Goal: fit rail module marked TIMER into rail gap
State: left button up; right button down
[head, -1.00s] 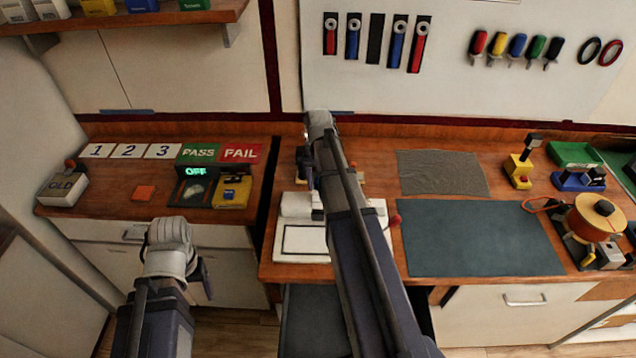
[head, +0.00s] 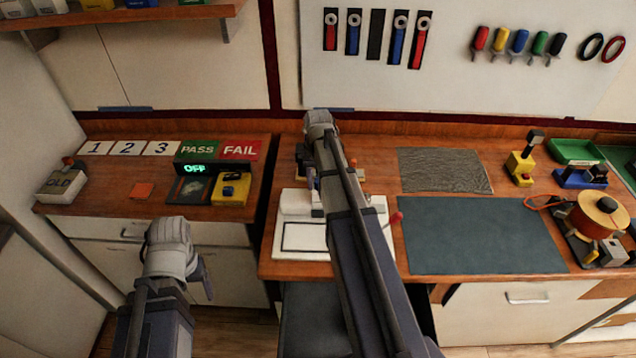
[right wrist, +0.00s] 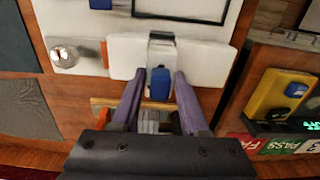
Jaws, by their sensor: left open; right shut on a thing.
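My right gripper (right wrist: 160,76) has its two purple fingers closed around a small module with a blue face (right wrist: 160,85). The module is over or against a white block on the white fixture (right wrist: 75,55); I cannot tell whether it touches. No TIMER marking is readable. The fixture also shows in the head view (head: 283,240), where my right arm covers part of it and most of the right gripper. The rail gap is not clearly visible. My left gripper (head: 206,278) is low at the left, in front of the cabinet, open and apart from the bench things.
A yellow device (head: 231,188) stands by the OFF display (head: 194,169) on the left bench, with a box marked OLD (head: 62,185) further left. A red-knobbed lever (head: 396,217) sits at the fixture's right. A bare dark mat (head: 480,237) and a cable spool (head: 598,217) are further right.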

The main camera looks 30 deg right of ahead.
jog(key=shift+f+b, duration=1.25)
jog(key=shift+f, duration=0.1)
jog(key=shift+c, duration=1.7)
grip_release()
jog(key=shift+r, duration=0.2)
notch_tip(320, 180, up, 8)
jog(key=p, duration=0.8)
jog(key=shift+f, duration=0.15)
jog(key=shift+f, duration=0.1)
jog(key=s+a+f+n+b, duration=0.2)
jog(key=s+a, duration=0.3)
jog(key=a, duration=0.5)
jog(key=s+a+f+n+b, duration=0.2)
jog(key=s+a+n, duration=0.2)
jog(key=a, duration=0.6)
jog(key=s+a+f+n+h+b, duration=0.1)
jog(key=s+a+f+n+b, duration=0.1)
jog(key=s+a, duration=0.5)
jog(key=a+n+b, duration=0.1)
jog(key=a+n, duration=0.1)
jog(key=a, duration=0.1)
jog(key=shift+s+a+f, duration=0.25)
jog(key=shift+s+f, duration=0.05)
jog(key=shift+f, duration=0.05)
